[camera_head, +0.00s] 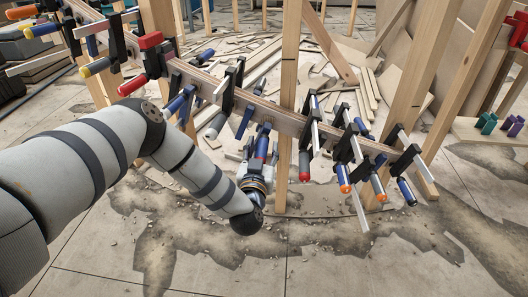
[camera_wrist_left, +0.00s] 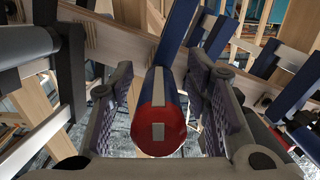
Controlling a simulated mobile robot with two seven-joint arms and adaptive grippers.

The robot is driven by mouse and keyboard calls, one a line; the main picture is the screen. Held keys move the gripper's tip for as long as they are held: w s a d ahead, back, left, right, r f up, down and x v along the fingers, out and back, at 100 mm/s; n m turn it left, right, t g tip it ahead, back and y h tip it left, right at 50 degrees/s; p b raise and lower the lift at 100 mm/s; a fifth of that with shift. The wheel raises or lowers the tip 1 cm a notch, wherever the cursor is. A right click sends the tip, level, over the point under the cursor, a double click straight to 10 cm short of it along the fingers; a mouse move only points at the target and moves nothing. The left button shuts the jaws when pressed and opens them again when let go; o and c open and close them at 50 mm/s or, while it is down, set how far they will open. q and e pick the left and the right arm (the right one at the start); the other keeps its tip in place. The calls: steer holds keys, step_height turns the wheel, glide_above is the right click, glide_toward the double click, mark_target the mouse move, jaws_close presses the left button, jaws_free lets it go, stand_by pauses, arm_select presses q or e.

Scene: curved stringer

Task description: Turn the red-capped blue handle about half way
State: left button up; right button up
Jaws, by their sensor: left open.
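The red-capped blue handle (camera_wrist_left: 158,118) shows in the left wrist view, its round red cap with a pale stripe facing the camera. My left gripper (camera_wrist_left: 160,90) is open, with one finger on each side of the handle. A gap shows between the left finger and the handle; on the right I cannot tell whether they touch. In the head view my left gripper (camera_head: 258,160) reaches in under the wooden beam (camera_head: 265,108), around a blue handle (camera_head: 262,145). The cap is largely hidden there. My right gripper is not in view.
Several clamps hang along the curved beam, close on both sides. A wooden post (camera_head: 290,60) stands behind. The cracked floor in front is open.

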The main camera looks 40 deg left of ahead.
arm_select(q)
steer(key=shift+w, duration=0.15)
jaws_close()
